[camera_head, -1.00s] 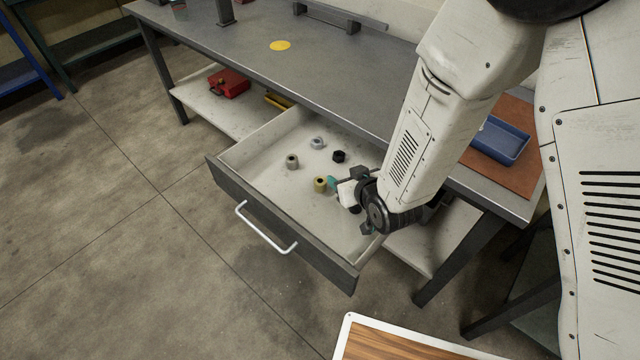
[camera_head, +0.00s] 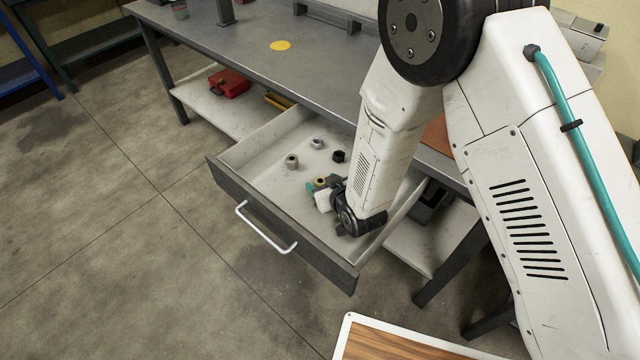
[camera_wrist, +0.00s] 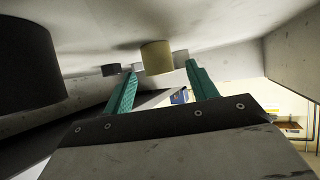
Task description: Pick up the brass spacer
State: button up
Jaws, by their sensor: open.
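The brass spacer (camera_head: 320,182) is a short yellowish ring on the floor of the open drawer (camera_head: 262,178), partly hidden by my gripper in the head view. In the wrist view the spacer (camera_wrist: 156,58) shows between the two teal fingers, near their tips. My gripper (camera_head: 319,188) is low in the drawer and its fingers are spread apart. In the wrist view my gripper (camera_wrist: 162,70) has one finger on each side of the spacer; I see no clear contact.
A grey spacer (camera_head: 292,161), a silvery part (camera_head: 317,143) and a black nut (camera_head: 338,156) stand nearby in the drawer. A dark round thing (camera_wrist: 28,65) looms close at left in the wrist view. Drawer walls surround my gripper; the bench top (camera_head: 240,65) is behind.

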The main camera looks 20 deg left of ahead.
jog(key=shift+c, duration=0.4)
jog(key=c, duration=1.1)
jog(key=shift+r, duration=0.1)
